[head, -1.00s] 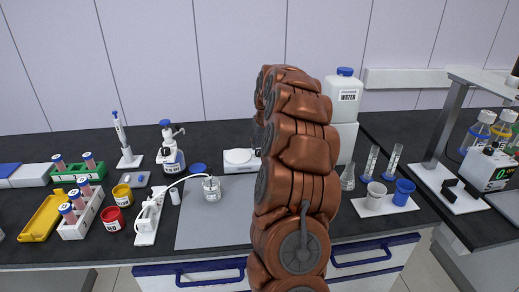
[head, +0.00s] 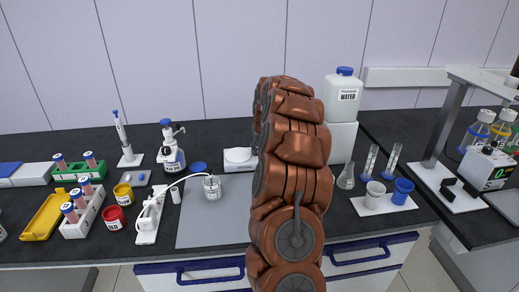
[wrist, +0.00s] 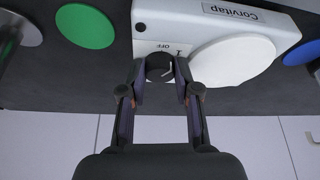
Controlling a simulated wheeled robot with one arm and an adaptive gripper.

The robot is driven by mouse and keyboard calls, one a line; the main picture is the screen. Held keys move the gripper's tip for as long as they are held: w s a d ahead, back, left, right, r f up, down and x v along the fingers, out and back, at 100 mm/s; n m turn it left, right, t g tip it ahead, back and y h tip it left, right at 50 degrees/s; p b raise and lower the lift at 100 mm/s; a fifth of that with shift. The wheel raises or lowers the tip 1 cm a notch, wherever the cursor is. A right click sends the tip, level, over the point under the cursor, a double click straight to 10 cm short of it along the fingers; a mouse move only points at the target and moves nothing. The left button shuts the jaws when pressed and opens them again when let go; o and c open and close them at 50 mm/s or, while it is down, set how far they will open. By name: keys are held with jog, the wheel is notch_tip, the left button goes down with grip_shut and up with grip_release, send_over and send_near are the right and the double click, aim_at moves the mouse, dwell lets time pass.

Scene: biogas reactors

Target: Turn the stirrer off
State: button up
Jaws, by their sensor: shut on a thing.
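The stirrer, a white box labelled Corvitap (wrist: 232,14) with a round white plate (wrist: 234,62), fills the top of the wrist view. In the head view the stirrer (head: 238,155) stands on the bench, its right part hidden behind my arm. Its dark round knob (wrist: 159,67) sits beside the printed marks OFF and 1. My gripper (wrist: 161,76) is shut on this knob, one finger on each side. A small pale mark shows on the knob, but I cannot tell its exact setting. My gripper is hidden behind my arm in the head view.
A green disc (wrist: 85,26) lies left of the stirrer in the wrist view, a blue one (wrist: 302,52) right.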

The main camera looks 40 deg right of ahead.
jog(key=shift+f, duration=0.1)
grip_shut()
jog(key=n+y+b, duration=0.1)
jog(key=n, duration=0.1)
jog(key=n+b, duration=0.2)
jog(key=shift+d+f+t+y, duration=0.1)
jog(key=shift+d+t+y, duration=0.05)
jog(key=shift+t+y, duration=0.2)
jog(key=shift+n+y+b, duration=0.55)
jog(key=shift+n+b, duration=0.1)
jog(key=shift+n, duration=0.85)
jog(key=o, duration=0.8)
grip_release()
jog(key=shift+d, duration=0.1)
jog(key=shift+r, duration=0.2)
jog(key=v, duration=1.2)
jog(key=shift+w, duration=0.15)
